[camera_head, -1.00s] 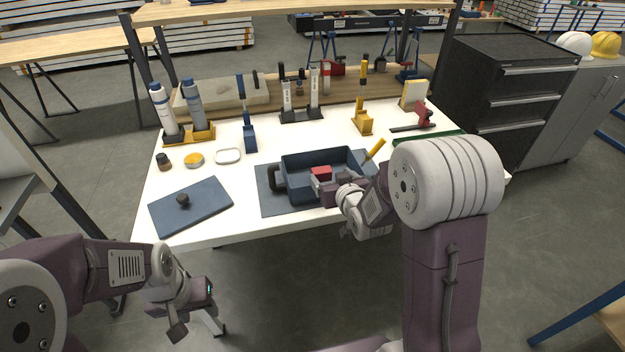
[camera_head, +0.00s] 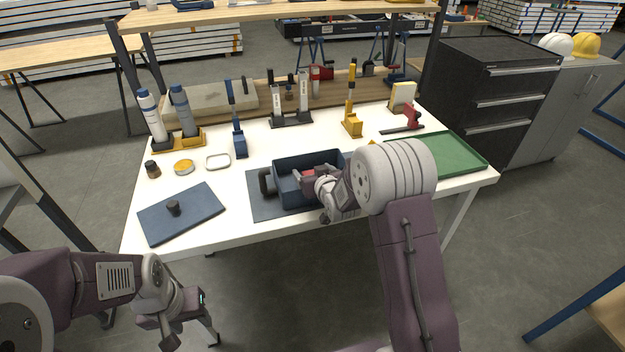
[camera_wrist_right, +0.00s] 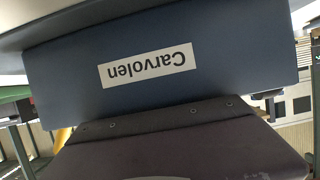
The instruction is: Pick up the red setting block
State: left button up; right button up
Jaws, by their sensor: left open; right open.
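The red setting block (camera_head: 308,173) shows as a small red patch inside the dark blue bin (camera_head: 290,163), largely hidden by my right gripper. My right gripper (camera_head: 312,181) reaches into the bin from the right, at the block. It is open; its fingertips are mostly hidden, so I cannot tell whether they touch or straddle the block. In the right wrist view, a blue wall with an upside-down "Carvolen" label (camera_wrist_right: 147,65) fills the upper part, and no block shows. My left gripper (camera_head: 188,322) is open and empty, low in front of the table.
The bin stands on a grey-blue mat (camera_head: 258,200). A blue board with a black knob (camera_head: 185,213) lies to its left, a green tray (camera_head: 455,153) to its right. Bottles (camera_head: 152,117), clamps and a yellow stand (camera_head: 352,124) line the back.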

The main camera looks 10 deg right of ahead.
jog(key=shift+s, duration=0.1)
grip_shut()
jog(key=shift+r, duration=0.5)
notch_tip(320, 180, up, 3)
jog(key=shift+p, duration=0.5)
jog(key=s+d+r+p, duration=0.2)
jog(key=s+d+r, duration=0.5)
jog(key=s, duration=0.2)
